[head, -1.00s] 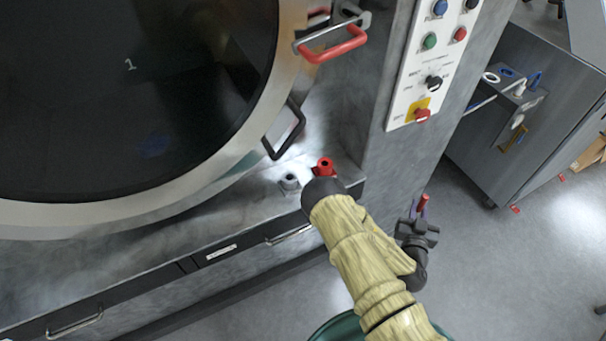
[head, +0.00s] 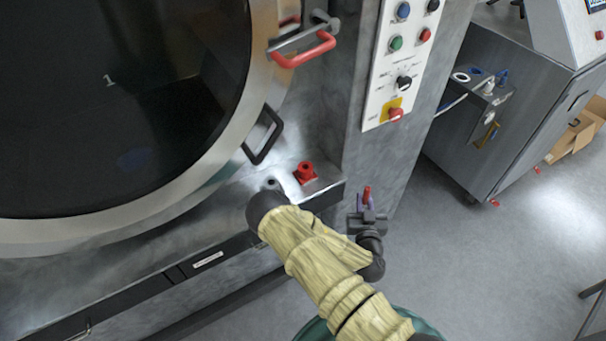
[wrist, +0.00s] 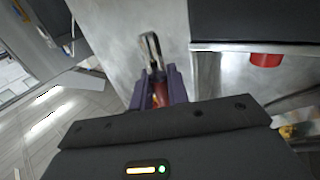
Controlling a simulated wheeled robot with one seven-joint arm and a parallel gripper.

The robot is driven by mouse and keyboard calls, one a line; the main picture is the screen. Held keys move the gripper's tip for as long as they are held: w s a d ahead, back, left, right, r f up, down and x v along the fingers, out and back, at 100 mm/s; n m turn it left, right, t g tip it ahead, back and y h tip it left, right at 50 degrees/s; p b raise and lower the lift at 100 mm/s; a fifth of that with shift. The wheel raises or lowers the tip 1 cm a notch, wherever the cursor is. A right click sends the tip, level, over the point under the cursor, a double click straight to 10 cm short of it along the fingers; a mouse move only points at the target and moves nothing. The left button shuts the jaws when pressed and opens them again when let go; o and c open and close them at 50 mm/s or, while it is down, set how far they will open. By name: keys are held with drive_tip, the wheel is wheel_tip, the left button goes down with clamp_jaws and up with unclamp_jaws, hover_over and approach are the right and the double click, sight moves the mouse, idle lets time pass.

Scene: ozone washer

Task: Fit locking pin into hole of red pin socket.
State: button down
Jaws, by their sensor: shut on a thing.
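The red pin socket (head: 305,172) stands on the metal ledge near its right corner, its top facing up. My gripper (head: 367,205) is right of the ledge and slightly lower in the picture, apart from the socket. Its purple fingers (wrist: 154,90) are shut on the locking pin, which has a red part (head: 367,191) standing up between them. The wrist view shows the pin's metal end (wrist: 151,52) beyond the fingertips; the red part is partly hidden between the fingers. A red round thing (wrist: 266,60) at upper right in the wrist view may be the socket.
A grey socket (head: 271,184) sits left of the red one, partly hidden by my arm. The round door (head: 215,165) with a black handle (head: 263,134) is to the left. A control panel (head: 398,60) is above. Open floor lies right, before a grey cabinet (head: 500,110).

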drive_tip(key=w+a+r+n+y+p, duration=0.25)
drive_tip(key=w+a+r, duration=0.25)
drive_tip(key=a+r, duration=0.3)
wheel_tip(320, 180, up, 9)
drive_tip(key=n+g+y+p, duration=0.2)
drive_tip(key=n+y+p, duration=0.1)
drive_tip(key=y, duration=0.2)
hover_over(306, 162)
drive_tip(key=s, duration=0.2)
drive_tip(key=shift+r+m, duration=0.1)
drive_tip(key=shift+m, duration=0.15)
drive_tip(key=shift+f+p, duration=0.35)
drive_tip(key=shift+f, duration=2.6)
drive_tip(key=shift+f+p, duration=0.4)
drive_tip(key=shift+f, duration=1.7)
